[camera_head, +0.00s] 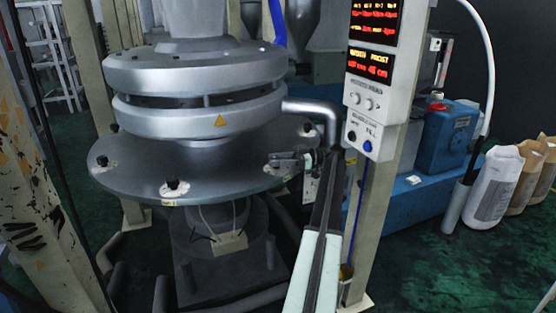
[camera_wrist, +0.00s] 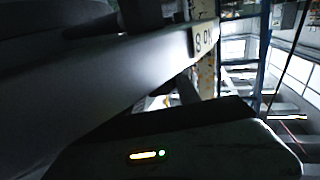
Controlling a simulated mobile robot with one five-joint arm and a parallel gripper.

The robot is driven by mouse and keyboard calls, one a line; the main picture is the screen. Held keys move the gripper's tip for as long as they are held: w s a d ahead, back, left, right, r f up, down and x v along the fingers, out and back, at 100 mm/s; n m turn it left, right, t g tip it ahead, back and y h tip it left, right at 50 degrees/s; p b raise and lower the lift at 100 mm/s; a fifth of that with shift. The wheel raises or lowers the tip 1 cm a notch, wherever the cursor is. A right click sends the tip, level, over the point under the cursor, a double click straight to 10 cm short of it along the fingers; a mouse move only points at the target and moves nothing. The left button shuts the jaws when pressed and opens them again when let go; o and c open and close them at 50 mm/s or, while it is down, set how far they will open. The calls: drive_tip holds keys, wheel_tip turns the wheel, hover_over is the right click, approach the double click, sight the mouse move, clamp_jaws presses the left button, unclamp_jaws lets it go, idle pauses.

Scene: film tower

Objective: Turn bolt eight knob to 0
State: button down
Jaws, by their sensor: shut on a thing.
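A round grey metal disc (camera_head: 215,187) carries several black bolt knobs around its rim, each on a pale patch. My gripper (camera_head: 288,163) is at the disc's right edge and is shut on the bolt eight knob, which the jaws mostly hide in the head view. In the wrist view, a small plate (camera_wrist: 205,38) on the disc's edge shows an 8 and further marks that I cannot read for sure. A dark shape at the top there may be the knob or a finger. The knob's setting cannot be read.
A control panel (camera_head: 374,100) with red displays and knobs stands on a post just right of my arm. A bent silver pipe (camera_head: 318,110) runs above my gripper. Another black knob (camera_head: 173,185) is at the disc's front. Blue machinery (camera_head: 440,150) and sacks stand at right.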

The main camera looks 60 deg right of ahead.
drive_tip(key=shift+n, duration=0.3)
drive_tip(key=c, duration=0.9)
unclamp_jaws()
drive_tip(key=shift+s+r, duration=0.1)
drive_tip(key=shift+o, duration=0.2)
